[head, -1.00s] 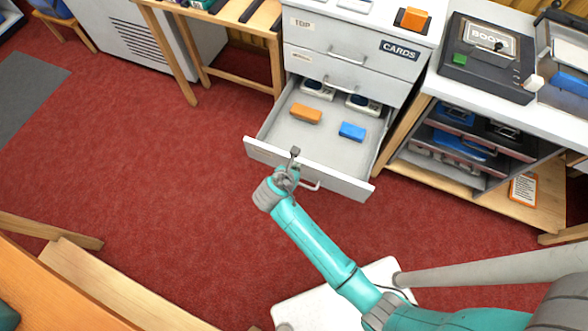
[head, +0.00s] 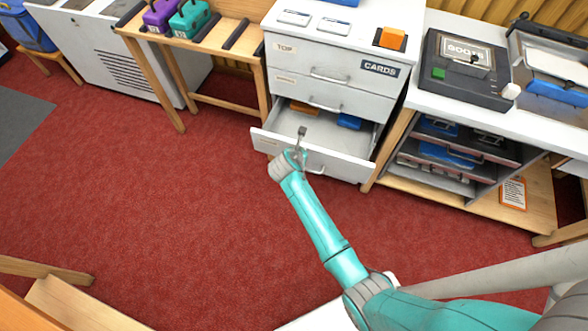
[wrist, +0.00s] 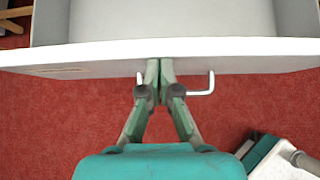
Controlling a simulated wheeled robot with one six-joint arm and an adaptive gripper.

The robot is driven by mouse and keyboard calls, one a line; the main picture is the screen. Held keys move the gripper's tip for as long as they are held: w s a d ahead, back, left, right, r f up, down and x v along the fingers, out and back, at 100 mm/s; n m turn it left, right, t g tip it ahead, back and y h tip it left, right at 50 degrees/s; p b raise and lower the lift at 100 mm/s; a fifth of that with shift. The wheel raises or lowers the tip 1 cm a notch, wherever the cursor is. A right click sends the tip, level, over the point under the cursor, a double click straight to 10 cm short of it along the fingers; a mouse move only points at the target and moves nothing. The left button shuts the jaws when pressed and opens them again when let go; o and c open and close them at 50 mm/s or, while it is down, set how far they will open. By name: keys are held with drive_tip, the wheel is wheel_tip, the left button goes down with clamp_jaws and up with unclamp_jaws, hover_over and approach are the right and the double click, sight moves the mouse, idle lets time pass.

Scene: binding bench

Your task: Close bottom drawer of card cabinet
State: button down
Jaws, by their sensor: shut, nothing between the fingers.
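The white card cabinet (head: 335,50), labelled CARDS, stands at the top middle of the head view. Its bottom drawer (head: 290,122) is partly open, with an orange block (head: 303,107) and a blue block (head: 350,121) inside near the back. The drawer front also shows in the wrist view (wrist: 240,57), with its handle (wrist: 207,86) partly hidden behind my gripper. My gripper (wrist: 160,68) is shut and empty, its fingertips at the drawer front beside the handle. In the head view my gripper (head: 301,140) overlaps the drawer front; I cannot tell whether it touches.
A bench with a black device (head: 468,65) and open shelves stands to the right of the cabinet. A wooden stand (head: 190,35) with purple and teal boxes is to the left. Red carpet (head: 150,200) lies clear in front. A wooden bench (head: 60,305) is at lower left.

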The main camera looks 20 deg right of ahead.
drive_tip(key=w+d, duration=1.1)
drive_tip(key=shift+w+d, duration=0.15)
